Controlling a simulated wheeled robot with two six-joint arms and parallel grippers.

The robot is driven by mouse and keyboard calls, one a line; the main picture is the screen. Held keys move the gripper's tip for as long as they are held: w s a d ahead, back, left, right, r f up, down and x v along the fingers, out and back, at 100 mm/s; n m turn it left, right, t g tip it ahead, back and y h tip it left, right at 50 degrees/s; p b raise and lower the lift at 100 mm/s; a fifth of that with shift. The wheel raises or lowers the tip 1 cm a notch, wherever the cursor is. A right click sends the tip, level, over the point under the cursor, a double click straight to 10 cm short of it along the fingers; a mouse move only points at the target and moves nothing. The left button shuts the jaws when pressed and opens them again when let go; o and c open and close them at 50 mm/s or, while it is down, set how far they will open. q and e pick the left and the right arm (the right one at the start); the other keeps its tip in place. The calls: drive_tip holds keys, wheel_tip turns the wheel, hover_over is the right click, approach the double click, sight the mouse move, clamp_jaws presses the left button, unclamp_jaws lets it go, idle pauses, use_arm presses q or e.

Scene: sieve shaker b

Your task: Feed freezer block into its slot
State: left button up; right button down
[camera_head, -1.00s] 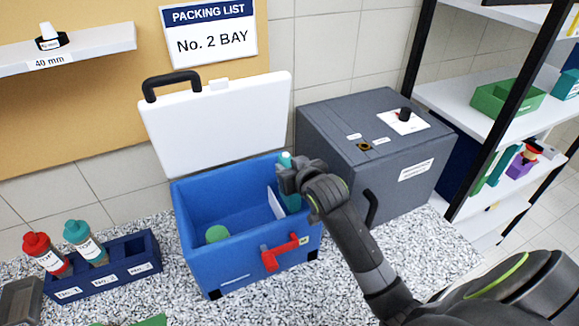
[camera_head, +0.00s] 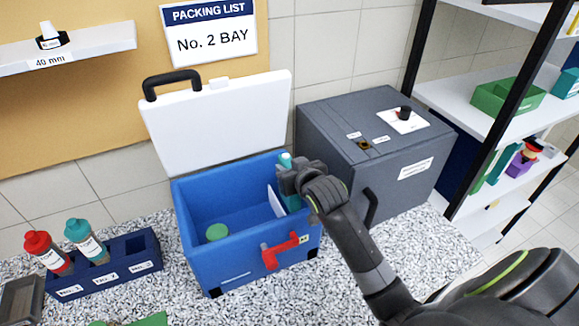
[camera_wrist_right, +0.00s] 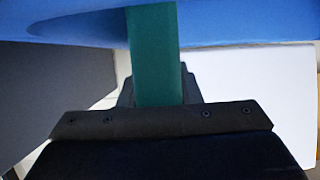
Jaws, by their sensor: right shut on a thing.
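The freezer block (camera_head: 291,202) is a teal-green slab, gripped by my right gripper (camera_head: 288,182). In the right wrist view the block (camera_wrist_right: 153,50) stands as a green strip between the jaws. The gripper is over the right end of the open blue cooler box (camera_head: 200,258). The block's top pokes out above the fingers and its lower part is inside the box. A thin white divider (camera_head: 275,202) stands just left of it. The slot at the box's right end is largely hidden by my gripper, so I cannot tell how deep the block sits. My left gripper is out of view.
The white lid (camera_head: 215,125) stands open behind the box. A red latch (camera_head: 281,251) is on the front. A green round thing (camera_head: 217,233) lies inside. A grey cabinet (camera_head: 330,130) is close on the right; a blue bottle rack (camera_head: 110,284) is at left.

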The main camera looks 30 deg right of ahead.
drive_tip(key=shift+f+b, duration=0.5)
drive_tip(key=shift+f, duration=0.4)
drive_tip(key=c, duration=1.2)
unclamp_jaws()
drive_tip(key=shift+o, duration=1.2)
drive_tip(key=shift+a, duration=0.35)
drive_tip(key=shift+s+f, duration=0.1)
drive_tip(key=shift+f, duration=0.1)
